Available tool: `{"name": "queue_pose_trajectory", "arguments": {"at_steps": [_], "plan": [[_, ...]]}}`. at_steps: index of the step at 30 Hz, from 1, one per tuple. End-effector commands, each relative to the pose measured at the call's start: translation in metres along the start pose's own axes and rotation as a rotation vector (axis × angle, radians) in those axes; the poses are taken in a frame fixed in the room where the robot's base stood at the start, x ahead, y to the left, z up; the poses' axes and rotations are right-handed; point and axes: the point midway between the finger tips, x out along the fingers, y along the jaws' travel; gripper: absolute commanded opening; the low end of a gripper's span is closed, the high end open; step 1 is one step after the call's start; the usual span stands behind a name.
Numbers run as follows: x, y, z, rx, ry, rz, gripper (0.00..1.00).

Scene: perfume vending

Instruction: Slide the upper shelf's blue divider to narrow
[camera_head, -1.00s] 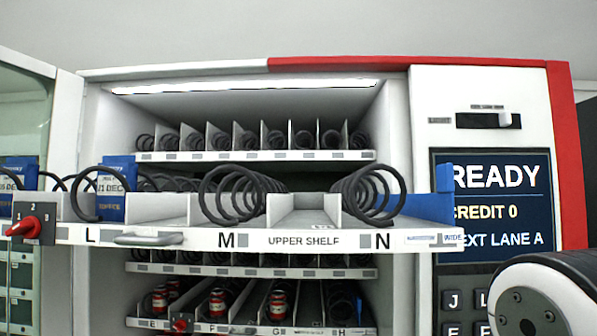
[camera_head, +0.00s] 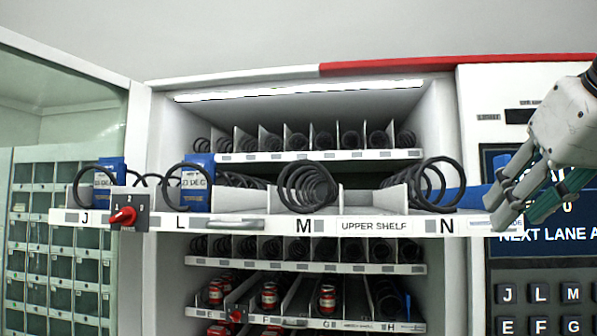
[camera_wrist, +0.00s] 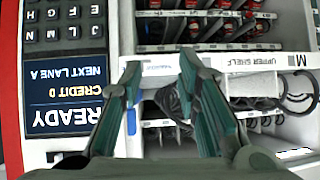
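The upper shelf (camera_head: 268,226) is pulled out in front of the cabinet, with lanes marked J, L, M and N. The blue divider (camera_head: 468,197) stands at the shelf's right end, beside lane N's black coil (camera_head: 433,183). My gripper (camera_head: 497,205) is at that right end, in front of part of the divider and the shelf label. In the wrist view my gripper (camera_wrist: 160,62) has its green fingers apart, with the shelf's front edge between them. A strip of blue (camera_wrist: 131,120) shows by the left finger. Contact with the divider cannot be told.
A red knob (camera_head: 123,216) is on the shelf front at the left, and a grey handle (camera_head: 235,224) is nearer the middle. Lower shelves hold red bottles (camera_head: 327,298). The screen and keypad (camera_head: 540,293) are behind and below my gripper. An open glass door stands at the left.

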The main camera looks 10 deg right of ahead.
Motion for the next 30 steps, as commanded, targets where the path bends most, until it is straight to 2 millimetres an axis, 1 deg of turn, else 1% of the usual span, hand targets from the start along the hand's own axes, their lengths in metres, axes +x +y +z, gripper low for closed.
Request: {"name": "queue_pose_trajectory", "arguments": {"at_steps": [1,3,6,9,12,14,17,30], "plan": [[-0.015,0.009,-0.021,0.006,0.050,0.024,0.30],[-0.037,0.017,-0.044,0.002,0.112,0.050,0.30],[-0.064,0.025,-0.067,-0.008,0.176,0.081,0.30],[-0.079,0.028,-0.079,-0.018,0.212,0.098,0.30],[-0.083,0.029,-0.084,-0.022,0.224,0.104,0.30],[-0.080,0.029,-0.085,-0.023,0.225,0.104,0.30],[-0.068,0.030,-0.088,-0.022,0.223,0.103,0.30],[0.013,0.039,-0.106,-0.022,0.221,0.103,0.30]]}}
